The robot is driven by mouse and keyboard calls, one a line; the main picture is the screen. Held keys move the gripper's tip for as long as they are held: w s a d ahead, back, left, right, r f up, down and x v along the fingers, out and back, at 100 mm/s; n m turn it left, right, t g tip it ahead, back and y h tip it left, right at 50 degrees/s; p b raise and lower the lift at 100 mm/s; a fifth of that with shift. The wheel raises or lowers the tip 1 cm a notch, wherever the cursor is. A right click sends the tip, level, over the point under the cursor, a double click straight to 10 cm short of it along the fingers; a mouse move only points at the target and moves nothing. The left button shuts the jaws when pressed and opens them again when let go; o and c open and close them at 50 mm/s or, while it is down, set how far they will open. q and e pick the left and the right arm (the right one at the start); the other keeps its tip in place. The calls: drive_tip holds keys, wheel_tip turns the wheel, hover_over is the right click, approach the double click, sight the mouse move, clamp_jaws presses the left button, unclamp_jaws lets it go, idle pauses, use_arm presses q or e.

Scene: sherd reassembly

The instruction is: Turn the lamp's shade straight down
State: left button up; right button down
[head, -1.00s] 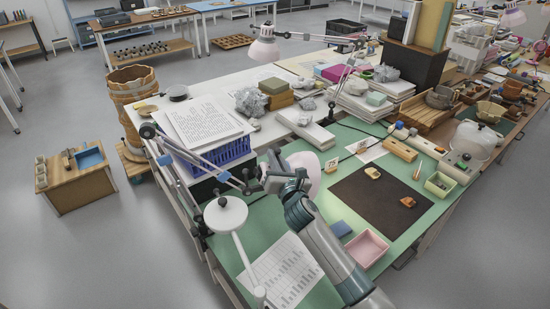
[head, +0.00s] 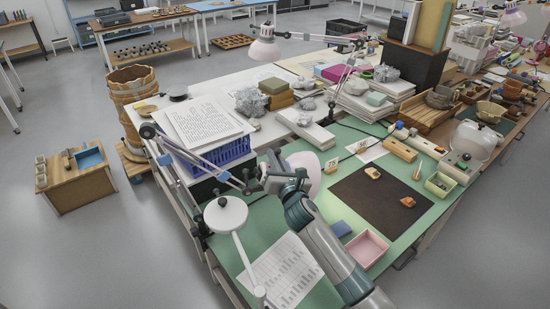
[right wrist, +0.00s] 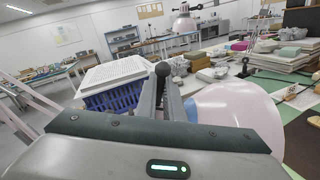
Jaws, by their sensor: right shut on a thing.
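The lamp's pale pink shade (head: 306,168) hangs over the green mat at the end of a jointed arm (head: 200,158) coming from the table's left edge. My right gripper (head: 270,178) is at the shade's left side, partly hidden by its own wrist. In the right wrist view the gripper (right wrist: 164,95) is shut on a thin part topped by a dark round knob (right wrist: 163,69), with the shade (right wrist: 238,112) close on its right. The shade looks tilted; its opening is hidden, so its exact angle cannot be told. My left gripper is out of view.
A blue basket (head: 232,152) with papers stands left of the shade. A white disc on a stem (head: 226,214) stands near the front. A dark mat (head: 375,205) with sherds and a pink tray (head: 366,247) lie to the right. A second lamp (head: 264,50) stands behind.

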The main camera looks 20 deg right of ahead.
sight(293, 166)
drive_tip(key=shift+d, duration=0.1)
idle(0.3)
drive_tip(key=shift+d+f+m+b, duration=0.25)
drive_tip(key=shift+d+f+m, duration=0.05)
drive_tip(key=shift+d+m, duration=0.3)
drive_tip(key=shift+d+f+m+b, duration=0.25)
drive_tip(key=shift+d+f+m, duration=0.05)
drive_tip(key=shift+d+m, duration=0.3)
drive_tip(key=d+f+m+b, duration=0.1)
drive_tip(key=m, duration=0.1)
drive_tip(key=d+f+m+b, duration=0.1)
drive_tip(key=d+f+m, duration=0.1)
drive_tip(key=shift+s+d+f+b, duration=0.15)
drive_tip(key=shift+d+b, duration=0.1)
drive_tip(key=shift+b, duration=0.05)
drive_tip(key=f+m+b, duration=0.1)
drive_tip(key=m, duration=0.1)
drive_tip(key=d+f+m+b, duration=0.1)
drive_tip(key=f, duration=0.1)
drive_tip(key=d+f+m+b, duration=0.1)
drive_tip(key=f+m+b, duration=0.1)
drive_tip(key=shift+d+m, duration=0.2)
drive_tip(key=shift+m, duration=0.1)
drive_tip(key=shift+d+f+m+b, duration=0.15)
drive_tip(key=shift+f+m+b, duration=0.45)
drive_tip(key=shift+f+m, duration=0.45)
drive_tip(key=shift+r, duration=0.1)
drive_tip(key=c, duration=1.9)
unclamp_jaws()
drive_tip(key=shift+o, duration=0.2)
